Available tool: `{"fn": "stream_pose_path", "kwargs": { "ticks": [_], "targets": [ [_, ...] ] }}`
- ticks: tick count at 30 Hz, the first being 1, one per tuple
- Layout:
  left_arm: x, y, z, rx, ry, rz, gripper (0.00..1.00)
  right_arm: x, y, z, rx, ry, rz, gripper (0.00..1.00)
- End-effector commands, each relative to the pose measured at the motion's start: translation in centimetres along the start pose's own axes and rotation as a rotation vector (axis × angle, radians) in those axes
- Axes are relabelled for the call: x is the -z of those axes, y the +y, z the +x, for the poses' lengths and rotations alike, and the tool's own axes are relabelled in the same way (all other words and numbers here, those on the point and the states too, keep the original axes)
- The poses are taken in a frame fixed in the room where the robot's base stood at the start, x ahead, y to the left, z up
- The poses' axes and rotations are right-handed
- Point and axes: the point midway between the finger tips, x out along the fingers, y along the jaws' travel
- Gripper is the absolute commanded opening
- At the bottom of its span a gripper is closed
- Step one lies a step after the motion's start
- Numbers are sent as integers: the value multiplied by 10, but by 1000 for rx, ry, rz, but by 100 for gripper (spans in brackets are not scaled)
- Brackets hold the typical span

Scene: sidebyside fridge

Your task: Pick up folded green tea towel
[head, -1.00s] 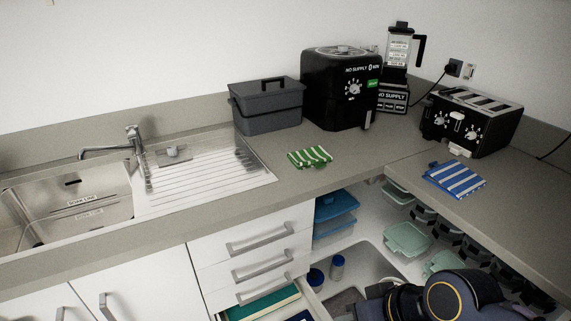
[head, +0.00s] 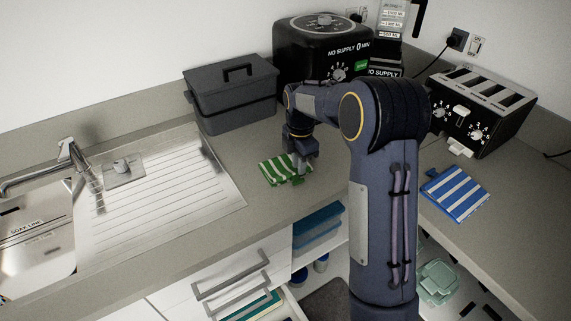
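The folded green tea towel (head: 279,171), green with white stripes, lies on the grey worktop between the sink drainer and the corner. My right gripper (head: 301,174) points down at the towel's right end, at or just above it. Its fingers are small and partly merge with the towel, so I cannot tell whether they are open or shut, or whether they touch the cloth. My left gripper is not in view.
A black fryer (head: 322,50) and a grey lidded box (head: 232,95) stand behind the towel. A blue striped towel (head: 455,193) and a toaster (head: 484,110) are on the right worktop. The sink drainer (head: 160,190) is on the left. A drawer (head: 245,303) below is open.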

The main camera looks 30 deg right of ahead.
Motion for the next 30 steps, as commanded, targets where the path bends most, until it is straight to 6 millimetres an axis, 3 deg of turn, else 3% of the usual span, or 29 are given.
{"fn": "stream_pose_path", "kwargs": {
  "ticks": [15, 22, 27, 30],
  "targets": [
    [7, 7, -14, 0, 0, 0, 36, 0, -1, 64, 2, 2, 5, 19],
    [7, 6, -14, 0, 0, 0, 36, 0, -1, 65, -1, 2, 5, 19],
    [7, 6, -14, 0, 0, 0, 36, 0, -1, 65, -1, 2, 5, 0],
    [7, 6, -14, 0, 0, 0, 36, 0, -1, 65, -2, 3, 5, 0]
  ]
}}
